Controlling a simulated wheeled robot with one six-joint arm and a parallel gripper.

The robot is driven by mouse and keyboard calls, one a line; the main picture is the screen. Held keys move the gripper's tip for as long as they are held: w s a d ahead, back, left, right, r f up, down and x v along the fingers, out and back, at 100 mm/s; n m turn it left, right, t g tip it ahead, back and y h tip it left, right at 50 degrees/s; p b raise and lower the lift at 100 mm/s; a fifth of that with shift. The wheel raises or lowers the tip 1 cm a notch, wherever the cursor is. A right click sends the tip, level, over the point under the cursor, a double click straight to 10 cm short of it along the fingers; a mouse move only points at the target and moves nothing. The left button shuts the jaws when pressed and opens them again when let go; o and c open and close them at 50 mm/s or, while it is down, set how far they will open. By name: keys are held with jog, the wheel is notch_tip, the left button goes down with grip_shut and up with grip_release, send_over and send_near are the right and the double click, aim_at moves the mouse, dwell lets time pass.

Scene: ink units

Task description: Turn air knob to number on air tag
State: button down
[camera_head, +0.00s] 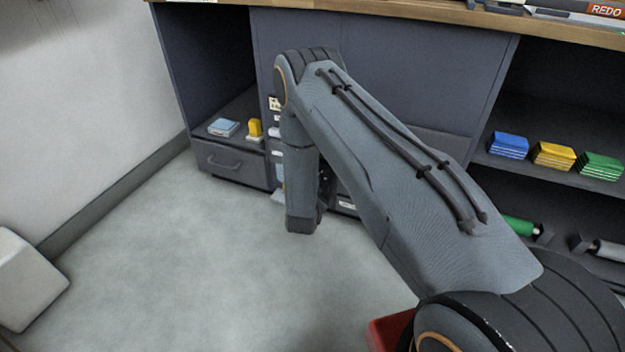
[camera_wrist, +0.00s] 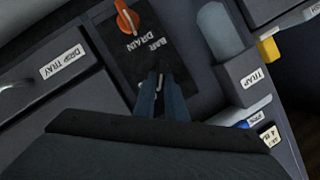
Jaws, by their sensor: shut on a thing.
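In the wrist view my gripper (camera_wrist: 161,84) is shut at the black control panel (camera_wrist: 183,62), just below the printed word BAR. Its fingers close on the air knob, which they almost wholly hide; its setting cannot be read. An orange knob (camera_wrist: 127,18) sits higher on the same panel by the word DRAIN and is apart from the fingers. A small white tag with dark print (camera_wrist: 269,134) shows at the lower right; it seems to bear a 4, but I cannot tell if it is the air tag. In the head view my arm hides the gripper.
A drawer front labelled DRIP TRAY (camera_wrist: 62,62) is left of the panel. A grey holder labelled TRAP (camera_wrist: 246,80) is to the right. In the head view, blue (camera_head: 508,145), yellow (camera_head: 553,155) and green (camera_head: 601,166) stacks lie on the right shelf.

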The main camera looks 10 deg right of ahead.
jog(key=shift+s+d+m+t, duration=0.1)
jog(key=shift+m+t, duration=0.2)
jog(key=shift+m, duration=0.1)
jog(key=shift+p, duration=0.3)
jog(key=c, duration=1.8)
grip_release()
jog(key=p+v, duration=0.2)
jog(key=v, duration=0.5)
jog(key=shift+s+p, duration=0.3)
jog(key=shift+s, duration=0.1)
jog(key=shift+r, duration=0.1)
